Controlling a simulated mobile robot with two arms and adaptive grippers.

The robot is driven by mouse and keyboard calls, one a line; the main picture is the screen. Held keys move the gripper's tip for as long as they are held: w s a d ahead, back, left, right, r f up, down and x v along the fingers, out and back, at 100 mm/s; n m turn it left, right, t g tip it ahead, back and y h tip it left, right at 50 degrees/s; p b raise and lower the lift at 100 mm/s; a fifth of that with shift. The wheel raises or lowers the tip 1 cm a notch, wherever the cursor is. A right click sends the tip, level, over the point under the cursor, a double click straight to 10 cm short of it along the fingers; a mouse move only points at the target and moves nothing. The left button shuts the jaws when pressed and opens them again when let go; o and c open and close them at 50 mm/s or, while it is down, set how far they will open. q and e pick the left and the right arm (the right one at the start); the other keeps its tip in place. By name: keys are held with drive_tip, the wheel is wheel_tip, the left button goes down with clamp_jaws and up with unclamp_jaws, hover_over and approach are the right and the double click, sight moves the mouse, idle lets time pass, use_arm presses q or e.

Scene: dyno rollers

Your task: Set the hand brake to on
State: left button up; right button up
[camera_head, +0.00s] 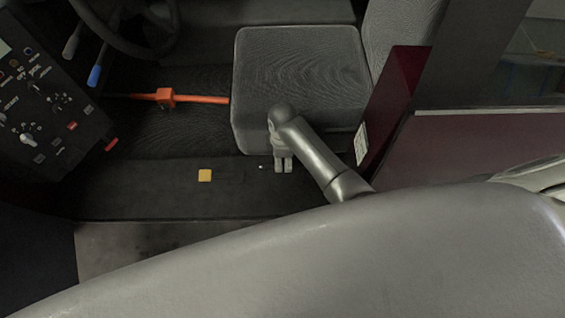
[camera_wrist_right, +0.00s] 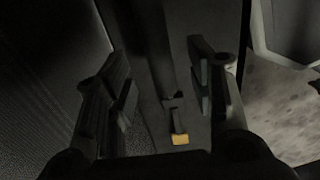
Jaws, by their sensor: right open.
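In the right wrist view the yellow piece (camera_wrist_right: 180,139) sits at the end of a narrow dark lever-like part (camera_wrist_right: 178,118). This may be the hand brake, but its shape is too dark to be sure, and I cannot tell its setting. My right gripper (camera_head: 283,166) is to the right of the yellow block, in front of the seat's lower edge, apart from the block. In the right wrist view my right gripper (camera_wrist_right: 162,95) is open, with nothing held between its fingers. My left gripper is not in view.
A grey seat (camera_head: 297,75) stands behind my right gripper. An orange bar (camera_head: 195,99) runs left of it. A control panel (camera_head: 45,110), blue-tipped lever (camera_head: 97,74) and steering wheel (camera_head: 130,45) are at upper left. A dark red door panel (camera_head: 480,150) is on the right.

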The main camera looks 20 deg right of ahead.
sight(283, 164)
wheel_tip(283, 164, down, 4)
drive_tip(key=shift+w+r+b, duration=0.15)
drive_tip(key=shift+r+b, duration=0.1)
drive_tip(key=shift+b, duration=0.1)
drive_tip(key=shift+f, duration=1)
drive_tip(key=shift+c, duration=1.6)
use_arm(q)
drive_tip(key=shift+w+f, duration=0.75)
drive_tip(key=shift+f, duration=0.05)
use_arm(e)
clamp_jaws()
